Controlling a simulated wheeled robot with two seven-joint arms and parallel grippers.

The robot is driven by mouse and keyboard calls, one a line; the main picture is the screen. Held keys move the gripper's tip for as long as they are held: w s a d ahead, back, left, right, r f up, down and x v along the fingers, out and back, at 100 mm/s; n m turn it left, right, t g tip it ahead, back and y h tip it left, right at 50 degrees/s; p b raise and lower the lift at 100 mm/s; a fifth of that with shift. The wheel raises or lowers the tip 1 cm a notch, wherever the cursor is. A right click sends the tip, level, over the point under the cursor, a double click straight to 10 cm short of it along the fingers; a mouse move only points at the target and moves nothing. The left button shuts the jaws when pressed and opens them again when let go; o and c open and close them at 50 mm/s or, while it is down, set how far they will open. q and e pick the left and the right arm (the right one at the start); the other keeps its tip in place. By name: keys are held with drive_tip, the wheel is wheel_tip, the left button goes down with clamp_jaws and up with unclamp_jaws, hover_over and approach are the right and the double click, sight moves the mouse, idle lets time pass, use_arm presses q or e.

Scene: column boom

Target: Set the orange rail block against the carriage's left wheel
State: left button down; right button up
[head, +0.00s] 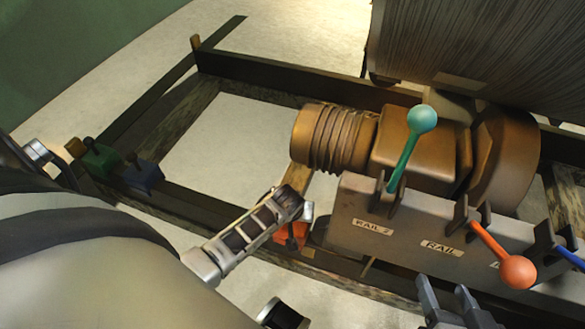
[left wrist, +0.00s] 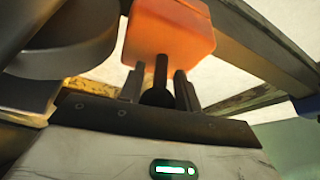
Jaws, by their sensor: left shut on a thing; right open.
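The orange rail block (head: 289,236) is low in the middle of the head view, at the dark rail beside the lever box, partly hidden by my left arm. In the left wrist view the block (left wrist: 170,30) is just past my left gripper (left wrist: 158,88), whose fingers are shut on its dark stem and knob. A rounded dark grey part (left wrist: 65,45), perhaps the carriage's left wheel, is left of the block, with a narrow gap in the picture. I cannot tell whether the block rests on the rail. My right gripper (head: 452,304) is open and empty at the bottom right.
A grey lever box (head: 390,230) with labels carries a teal-knobbed lever (head: 422,118), an orange-knobbed lever (head: 517,271) and a blue lever (head: 572,259). Green (head: 101,158) and blue (head: 141,174) blocks sit on the rail at left. A brown motor (head: 405,145) and large drum (head: 480,45) stand behind.

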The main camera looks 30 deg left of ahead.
use_arm(q)
drive_tip(key=shift+w+f+b, duration=0.1)
drive_tip(key=shift+f+b, duration=0.35)
drive_tip(key=shift+f, duration=0.15)
use_arm(e)
drive_tip(key=shift+f, duration=0.45)
use_arm(q)
drive_tip(key=shift+f, duration=0.25)
drive_tip(key=c, duration=0.9)
unclamp_jaws()
drive_tip(key=shift+s+f, duration=0.15)
drive_tip(key=shift+s, duration=0.05)
drive_tip(key=shift+s+d+r+p, duration=0.1)
drive_tip(key=shift+r+p, duration=0.2)
drive_tip(key=shift+r, duration=0.25)
drive_tip(key=p+v, duration=0.7)
drive_tip(key=v, duration=0.8)
use_arm(e)
drive_tip(key=shift+m+g+h, duration=0.3)
drive_tip(key=shift+g+h, duration=0.2)
drive_tip(key=shift+h, duration=0.2)
drive_tip(key=r, duration=0.1)
drive_tip(key=s+d+r, duration=0.1)
drive_tip(key=d+r, duration=0.1)
drive_tip(key=shift+s+d+r, duration=0.15)
drive_tip(key=shift+d+r, duration=0.1)
drive_tip(key=shift+r, duration=0.15)
